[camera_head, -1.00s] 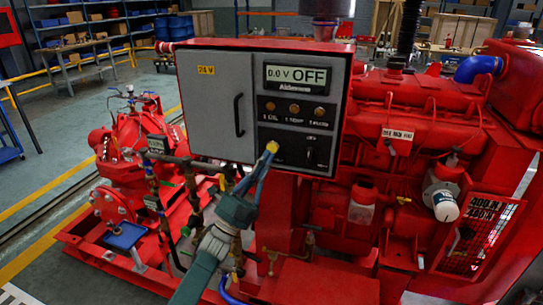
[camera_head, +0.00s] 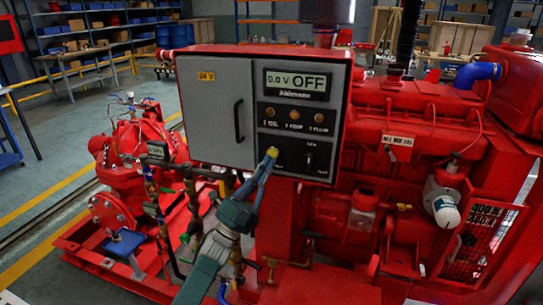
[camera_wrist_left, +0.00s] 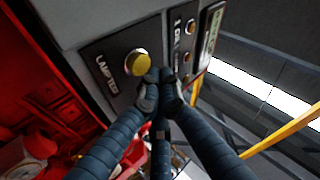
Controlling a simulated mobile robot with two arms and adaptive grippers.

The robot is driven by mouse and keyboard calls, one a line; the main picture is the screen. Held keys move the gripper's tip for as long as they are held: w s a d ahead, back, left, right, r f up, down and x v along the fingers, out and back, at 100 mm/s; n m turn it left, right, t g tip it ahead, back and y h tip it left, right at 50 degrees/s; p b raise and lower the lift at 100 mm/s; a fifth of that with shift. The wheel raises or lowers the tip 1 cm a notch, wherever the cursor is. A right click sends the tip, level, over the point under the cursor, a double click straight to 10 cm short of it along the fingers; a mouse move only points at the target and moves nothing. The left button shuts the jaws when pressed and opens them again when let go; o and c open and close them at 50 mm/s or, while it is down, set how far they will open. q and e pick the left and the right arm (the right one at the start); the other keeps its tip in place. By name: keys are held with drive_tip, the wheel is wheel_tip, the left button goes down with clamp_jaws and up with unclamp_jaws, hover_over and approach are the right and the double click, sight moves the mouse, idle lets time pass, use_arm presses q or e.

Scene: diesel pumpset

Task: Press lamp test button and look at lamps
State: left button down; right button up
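The grey control panel (camera_head: 216,117) is set in a red box. Its yellow lamp test button (camera_head: 273,152) sits low on the panel; it also shows in the left wrist view (camera_wrist_left: 137,63) beside lettering reading "LAMP TES". Three round amber lamps (camera_head: 295,114) lie in a row above it and look dull, not glowing. The display (camera_head: 296,81) reads "0.0 V OFF". My left gripper (camera_head: 268,161) is shut and empty, its fingertips right at the button's lower edge. In the left wrist view the closed fingertips (camera_wrist_left: 160,82) sit beside the button; contact cannot be told. My right gripper is not in view.
A dark switch (camera_head: 308,160) is right of the button. A black door handle (camera_head: 239,120) stands out on the left. Red pump pipes and valves (camera_head: 130,165) lie left, and the red engine (camera_head: 410,130) is right.

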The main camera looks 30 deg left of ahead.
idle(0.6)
use_arm(q)
drive_tip(key=shift+w+a+h+b, duration=0.1)
drive_tip(key=shift+w+h+b, duration=0.2)
drive_tip(key=shift+w+b, duration=0.15)
drive_tip(key=shift+w+a+b, duration=0.1)
drive_tip(key=shift+w+b, duration=0.25)
drive_tip(key=shift+b, duration=0.05)
idle(0.5)
drive_tip(key=shift+s, duration=0.1)
drive_tip(key=shift+s+d+p, duration=0.2)
drive_tip(key=shift+s+p, duration=0.25)
drive_tip(key=shift+s, duration=0.25)
drive_tip(key=s+p, duration=0.1)
drive_tip(key=s, duration=0.1)
drive_tip(key=s+d+p, duration=0.1)
drive_tip(key=s, duration=0.2)
idle(0.4)
